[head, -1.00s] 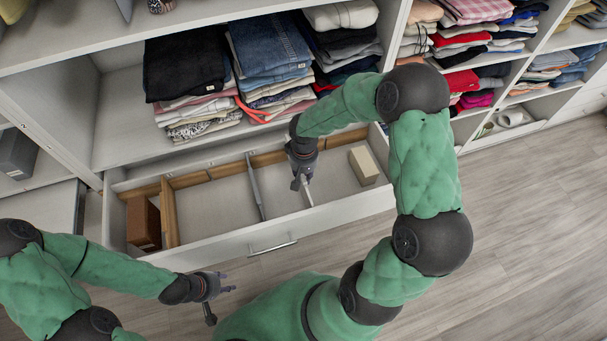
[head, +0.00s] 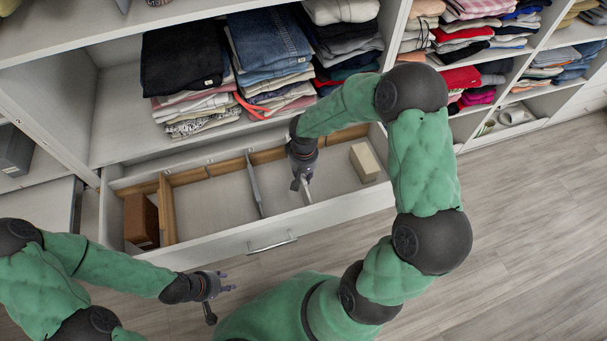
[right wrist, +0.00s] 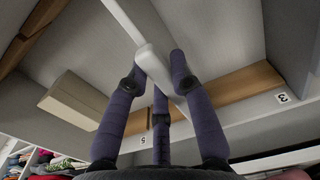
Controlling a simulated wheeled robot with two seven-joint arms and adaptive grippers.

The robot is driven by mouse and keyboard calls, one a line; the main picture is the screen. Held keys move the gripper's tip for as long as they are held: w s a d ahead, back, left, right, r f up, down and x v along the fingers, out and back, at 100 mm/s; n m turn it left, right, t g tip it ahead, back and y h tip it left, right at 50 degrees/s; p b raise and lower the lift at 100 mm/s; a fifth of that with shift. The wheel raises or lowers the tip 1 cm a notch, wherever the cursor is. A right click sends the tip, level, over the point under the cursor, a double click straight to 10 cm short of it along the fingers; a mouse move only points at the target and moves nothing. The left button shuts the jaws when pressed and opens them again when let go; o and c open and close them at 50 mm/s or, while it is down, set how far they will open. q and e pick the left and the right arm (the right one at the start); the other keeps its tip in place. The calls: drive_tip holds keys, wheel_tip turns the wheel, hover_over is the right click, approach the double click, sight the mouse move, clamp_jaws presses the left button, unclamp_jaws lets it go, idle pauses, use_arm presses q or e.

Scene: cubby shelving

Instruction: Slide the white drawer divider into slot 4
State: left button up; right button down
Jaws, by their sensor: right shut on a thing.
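The white divider (head: 307,194) is inside the open drawer (head: 345,208); in the right wrist view the white divider (right wrist: 128,20) runs between my fingers. My right gripper (head: 301,183) is over the drawer, shut on the divider; its fingers show in the right wrist view (right wrist: 160,75). Labels 5 (right wrist: 143,140) and 3 (right wrist: 282,97) are on the drawer wall, on either side of the divider. The slot 4 label is not visible. I cannot tell whether the divider is seated in a slot. My left gripper (head: 222,284) is open and empty, in front of the drawer.
A grey divider (head: 254,184) stands in the drawer left of the white one. A beige box (head: 364,162) lies to the right, a brown box (head: 141,220) at the left end. Wooden strips (head: 190,177) line the drawer's back. Folded clothes (head: 270,45) fill the shelf above.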

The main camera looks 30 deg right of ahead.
drive_tip(key=shift+f+b, duration=0.5)
drive_tip(key=shift+f, duration=0.7)
drive_tip(key=c, duration=1)
unclamp_jaws()
drive_tip(key=shift+r, duration=0.15)
wheel_tip(320, 180, up, 12)
drive_tip(key=shift+f, duration=0.1)
